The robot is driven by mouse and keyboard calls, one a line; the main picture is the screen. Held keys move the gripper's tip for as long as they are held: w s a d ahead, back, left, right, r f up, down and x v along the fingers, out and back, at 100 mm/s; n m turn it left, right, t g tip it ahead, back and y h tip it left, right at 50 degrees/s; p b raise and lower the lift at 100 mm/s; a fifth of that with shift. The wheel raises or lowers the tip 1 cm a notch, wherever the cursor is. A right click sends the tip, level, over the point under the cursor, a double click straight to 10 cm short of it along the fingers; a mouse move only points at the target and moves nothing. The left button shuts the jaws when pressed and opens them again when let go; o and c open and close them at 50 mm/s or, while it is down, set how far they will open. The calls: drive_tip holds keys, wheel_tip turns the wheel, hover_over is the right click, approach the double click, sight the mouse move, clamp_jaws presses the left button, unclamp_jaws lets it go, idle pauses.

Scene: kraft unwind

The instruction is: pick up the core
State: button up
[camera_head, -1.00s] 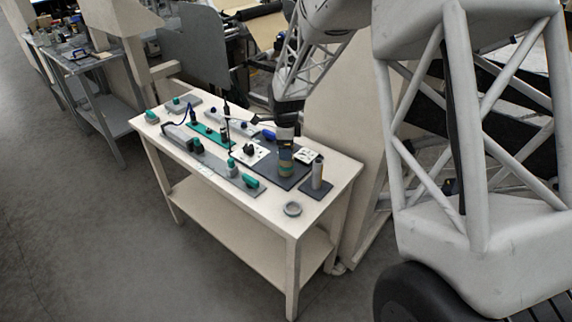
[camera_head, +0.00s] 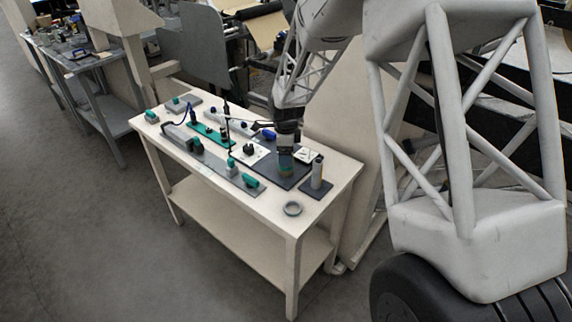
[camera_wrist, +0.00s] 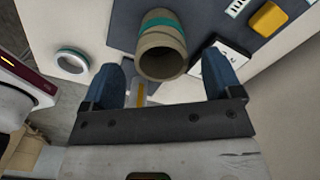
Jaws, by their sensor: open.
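The core (camera_wrist: 161,48) is a tan hollow tube with a teal band, its open end facing my wrist camera. In the head view the core (camera_head: 286,165) stands on a dark mat (camera_head: 267,165) near the right part of the table. My gripper (camera_wrist: 163,64) is open, with one blue finger on each side of the core's near end and visible gaps between. In the head view my gripper (camera_head: 287,143) is just above the core, hiding its top. I cannot tell how far the fingertips reach down beside it.
A pale cylinder (camera_head: 317,173) stands close to the right of the core. A grey ring (camera_head: 292,209) lies near the table's front corner; it shows in the wrist view (camera_wrist: 71,61) too. A yellow block (camera_wrist: 268,18) and a white card (camera_wrist: 212,66) lie nearby. Teal-handled items fill the left.

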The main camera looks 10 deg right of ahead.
drive_tip(key=shift+f, duration=2.6)
drive_tip(key=c, duration=1)
drive_tip(key=shift+r, duration=0.15)
drive_tip(key=shift+w+r, duration=0.1)
drive_tip(key=shift+r, duration=1.3)
drive_tip(key=shift+s+r, duration=0.3)
drive_tip(key=s+d+r, duration=0.1)
drive_tip(key=s+d, duration=0.1)
drive_tip(key=s, duration=1.3)
drive_tip(key=shift+s+r, duration=0.15)
drive_tip(key=shift+s, duration=0.05)
